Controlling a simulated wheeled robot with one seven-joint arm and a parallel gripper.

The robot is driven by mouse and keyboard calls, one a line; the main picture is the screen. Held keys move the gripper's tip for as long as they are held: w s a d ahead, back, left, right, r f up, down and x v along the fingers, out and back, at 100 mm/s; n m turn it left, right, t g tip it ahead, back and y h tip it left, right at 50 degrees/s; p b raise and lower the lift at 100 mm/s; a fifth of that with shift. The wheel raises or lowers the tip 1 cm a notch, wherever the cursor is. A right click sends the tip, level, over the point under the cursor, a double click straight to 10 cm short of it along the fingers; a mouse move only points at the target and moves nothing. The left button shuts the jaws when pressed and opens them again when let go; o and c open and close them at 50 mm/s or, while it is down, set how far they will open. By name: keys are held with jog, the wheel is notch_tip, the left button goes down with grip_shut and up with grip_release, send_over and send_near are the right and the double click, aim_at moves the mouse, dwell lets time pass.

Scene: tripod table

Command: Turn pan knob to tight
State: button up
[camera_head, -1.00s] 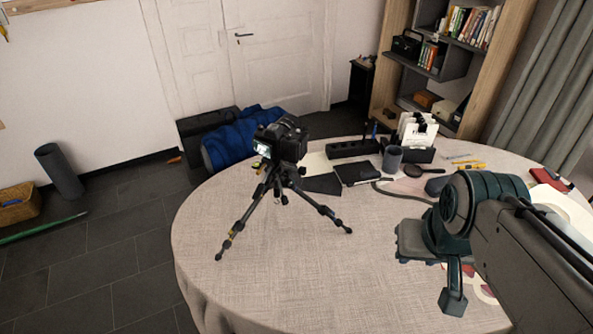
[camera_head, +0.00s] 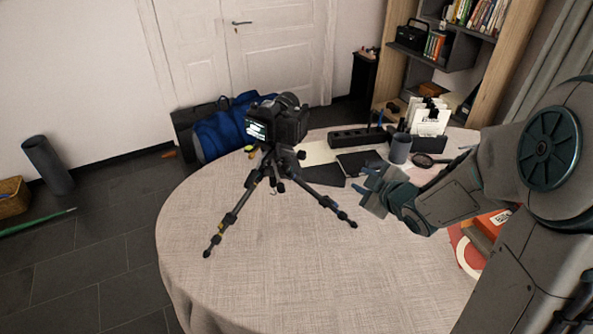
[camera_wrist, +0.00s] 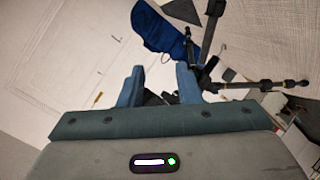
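The black tripod (camera_head: 232,212) stands upright on the round table (camera_head: 290,270), with a black camera (camera_head: 285,122) on top. Its legs (camera_wrist: 262,84) also show in the wrist view. The pan knob is too small to make out surely among the dark parts of the tripod head (camera_head: 282,157). My gripper (camera_head: 368,182) is above the table, to the right of the tripod head and apart from it. In the wrist view my two blue fingers (camera_wrist: 160,78) are spread with a gap. Dark parts show beyond the gap, and nothing is held.
A black notebook (camera_head: 358,161), a grey cup (camera_head: 400,149), a black organizer (camera_head: 350,137) and a paper holder (camera_head: 428,122) stand behind my gripper. A red-and-white item (camera_head: 468,250) lies beneath my arm. The table's front middle is clear. A blue bag (camera_head: 225,130) lies beyond the table.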

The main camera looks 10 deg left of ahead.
jog(key=s+a+f+n+g+y+b, duration=0.1)
jog(key=s+a+f+n+y+b, duration=0.2)
jog(key=a+y, duration=0.35)
jog(key=n+y+p, duration=0.2)
send_near(288, 169)
jog(key=x, duration=0.8)
jog(key=shift+w+a, duration=0.15)
grip_shut()
